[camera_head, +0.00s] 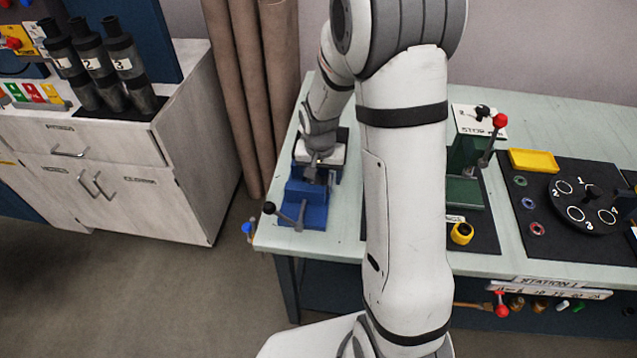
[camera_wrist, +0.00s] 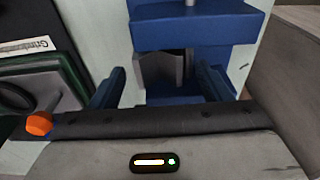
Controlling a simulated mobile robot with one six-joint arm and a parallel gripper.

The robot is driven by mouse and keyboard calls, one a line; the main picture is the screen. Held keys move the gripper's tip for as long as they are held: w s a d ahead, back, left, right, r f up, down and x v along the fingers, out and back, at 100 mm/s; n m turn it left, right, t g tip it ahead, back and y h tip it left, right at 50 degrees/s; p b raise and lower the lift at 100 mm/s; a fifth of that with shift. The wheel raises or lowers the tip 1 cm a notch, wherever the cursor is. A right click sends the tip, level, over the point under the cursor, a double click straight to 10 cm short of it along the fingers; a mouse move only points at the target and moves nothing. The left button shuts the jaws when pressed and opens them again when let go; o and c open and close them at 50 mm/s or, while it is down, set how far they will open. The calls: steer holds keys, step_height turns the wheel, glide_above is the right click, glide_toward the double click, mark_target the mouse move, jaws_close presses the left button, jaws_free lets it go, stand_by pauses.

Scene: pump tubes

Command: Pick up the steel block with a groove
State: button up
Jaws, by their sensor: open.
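The steel block with a groove (camera_wrist: 164,70) appears in the wrist view as a grey piece with a dark notched top, set in the blue vise (camera_wrist: 195,32). My gripper (camera_wrist: 161,78) is open, with one dark finger on each side of the block and a gap on both sides. Whether the fingertips are level with the block is hard to tell. In the head view the vise (camera_head: 303,205) stands at the table's left end, with my gripper (camera_head: 318,172) over its back part. The block cannot be made out there.
In the wrist view an orange knob (camera_wrist: 39,124) and a green-framed fixture (camera_wrist: 40,85) lie left of my gripper. A green press (camera_head: 466,165) and a yellow tray (camera_head: 534,161) stand to the right.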

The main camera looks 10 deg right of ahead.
steer(key=shift+w+f, duration=0.2)
steer(key=shift+f, duration=0.85)
steer(key=c, duration=1.3)
steer(key=shift+r, duration=0.1)
steer(key=shift+c, duration=0.6)
steer(key=shift+r, duration=0.15)
